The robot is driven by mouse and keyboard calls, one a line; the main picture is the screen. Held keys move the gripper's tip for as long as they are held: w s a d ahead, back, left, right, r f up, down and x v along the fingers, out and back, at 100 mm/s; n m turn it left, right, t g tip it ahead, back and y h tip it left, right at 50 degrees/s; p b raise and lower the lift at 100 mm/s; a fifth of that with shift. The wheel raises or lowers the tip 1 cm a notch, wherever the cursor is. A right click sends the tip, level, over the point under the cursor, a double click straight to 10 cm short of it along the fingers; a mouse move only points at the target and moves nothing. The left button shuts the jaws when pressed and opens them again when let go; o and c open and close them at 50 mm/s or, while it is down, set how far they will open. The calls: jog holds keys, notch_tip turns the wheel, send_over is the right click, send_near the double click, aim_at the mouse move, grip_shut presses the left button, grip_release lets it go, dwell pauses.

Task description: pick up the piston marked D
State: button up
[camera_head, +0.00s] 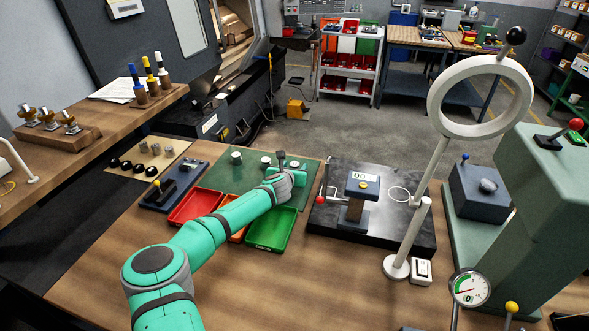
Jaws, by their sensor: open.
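Several small pale cylinders, which look like pistons, stand on a green mat (222,178). One piston (236,157) is at the mat's left, one (265,162) is just left of my gripper, and one (295,164) is just right of it. No letters can be read at this size, so I cannot tell which is marked D. My gripper (281,160) is open at the end of my green arm, over the mat's right half. The fingertips are small and partly hidden by my wrist. I see nothing held.
Red (190,208) and green (268,237) trays sit before the mat, with an orange one partly behind my arm. A black plate (420,240) with a gauge stand is at right, beside a tall ring magnifier (432,160). Dark blue fixture (180,190) stands left.

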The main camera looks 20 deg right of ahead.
jog(key=shift+w+d+f, duration=0.15)
jog(key=shift+w+d, duration=0.05)
jog(key=shift+w, duration=0.1)
jog(key=c, duration=1.2)
